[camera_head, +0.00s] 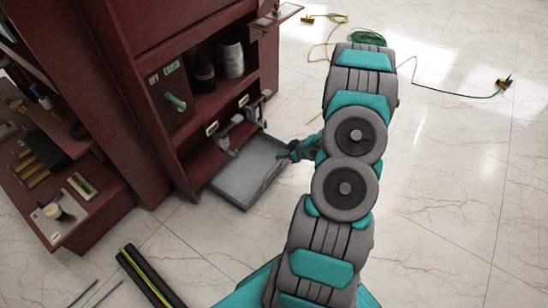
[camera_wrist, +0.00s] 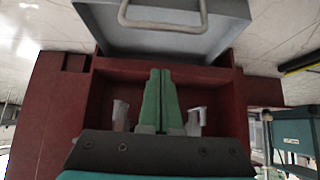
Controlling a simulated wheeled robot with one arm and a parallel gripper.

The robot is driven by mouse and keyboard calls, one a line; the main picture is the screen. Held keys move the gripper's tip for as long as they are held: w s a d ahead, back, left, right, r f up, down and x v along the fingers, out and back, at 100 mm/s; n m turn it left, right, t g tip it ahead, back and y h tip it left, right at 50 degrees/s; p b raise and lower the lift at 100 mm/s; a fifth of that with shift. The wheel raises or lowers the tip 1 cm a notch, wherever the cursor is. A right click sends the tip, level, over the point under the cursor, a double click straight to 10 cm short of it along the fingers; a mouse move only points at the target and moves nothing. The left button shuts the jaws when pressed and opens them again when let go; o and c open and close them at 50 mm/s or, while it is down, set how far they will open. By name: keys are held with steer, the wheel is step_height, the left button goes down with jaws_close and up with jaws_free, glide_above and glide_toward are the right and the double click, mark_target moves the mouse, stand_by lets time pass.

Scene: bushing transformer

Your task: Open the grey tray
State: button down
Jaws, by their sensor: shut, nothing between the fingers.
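The grey tray (camera_head: 245,172) juts out from the bottom of the dark red cabinet, low above the floor, in the head view. In the wrist view the tray (camera_wrist: 172,42) fills the top, with a pale bar handle (camera_wrist: 165,18) on it. My gripper (camera_head: 283,154) is beside the tray's right edge in the head view. In the wrist view my gripper (camera_wrist: 160,72) shows its green fingers together, with nothing between them. The fingers overlap the cabinet opening and point toward the tray. I cannot tell whether they touch it.
The red cabinet (camera_head: 125,95) stands left of my arm. A small open shelf door (camera_head: 276,15) juts out above. Grey brackets (camera_head: 228,133) sit in the opening over the tray. A green cable (camera_head: 440,89) lies on the floor behind.

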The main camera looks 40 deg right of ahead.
steer(key=v, duration=0.9)
steer(key=shift+s+r+p, duration=0.2)
steer(key=shift+s+p, duration=0.1)
steer(key=shift+p, duration=0.05)
steer(key=shift+d, duration=0.1)
